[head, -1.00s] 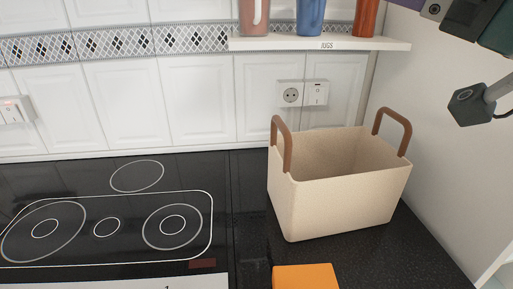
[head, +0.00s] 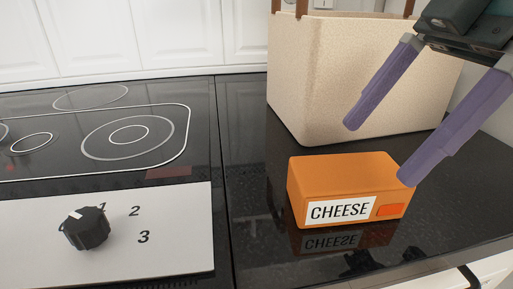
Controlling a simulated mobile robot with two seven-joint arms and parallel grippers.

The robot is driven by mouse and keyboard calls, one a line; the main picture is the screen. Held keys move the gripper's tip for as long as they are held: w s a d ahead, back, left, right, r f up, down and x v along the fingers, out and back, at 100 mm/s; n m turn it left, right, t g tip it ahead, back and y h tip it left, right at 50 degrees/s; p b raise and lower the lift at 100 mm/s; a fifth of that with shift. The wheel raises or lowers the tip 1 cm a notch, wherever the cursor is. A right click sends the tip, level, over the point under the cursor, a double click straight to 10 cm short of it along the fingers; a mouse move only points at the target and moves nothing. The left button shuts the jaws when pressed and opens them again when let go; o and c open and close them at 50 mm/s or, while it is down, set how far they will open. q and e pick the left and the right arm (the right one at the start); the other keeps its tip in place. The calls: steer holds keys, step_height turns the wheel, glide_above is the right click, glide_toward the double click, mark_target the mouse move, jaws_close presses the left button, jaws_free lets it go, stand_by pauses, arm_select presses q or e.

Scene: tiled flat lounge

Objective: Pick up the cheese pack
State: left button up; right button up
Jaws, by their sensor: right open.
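The cheese pack (head: 335,175) is an orange block with a white label reading CHEESE and a small red-orange patch on its front. It lies on the black glossy counter in front of the cream basket. My right gripper (head: 377,151) comes in from the upper right with two purple fingers spread wide. One fingertip is above and behind the pack, in front of the basket; the other is at the pack's right end. I cannot tell whether that finger touches the pack. Nothing is between the fingers. My left gripper is out of view.
The cream basket (head: 310,75) with brown handles stands right behind the pack. A black hob (head: 60,130) with ring markings is at the left. A black knob (head: 85,228) sits on a white panel with numbers. The counter's front edge runs along the lower right.

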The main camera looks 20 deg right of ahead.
mark_target(356, 168)
steer(key=b+x, duration=0.1)
steer(key=x, duration=0.5)
steer(key=shift+w+f, duration=0.1)
steer(key=shift+f, duration=0.25)
steer(key=shift+d, duration=0.1)
steer(key=c, duration=1.5)
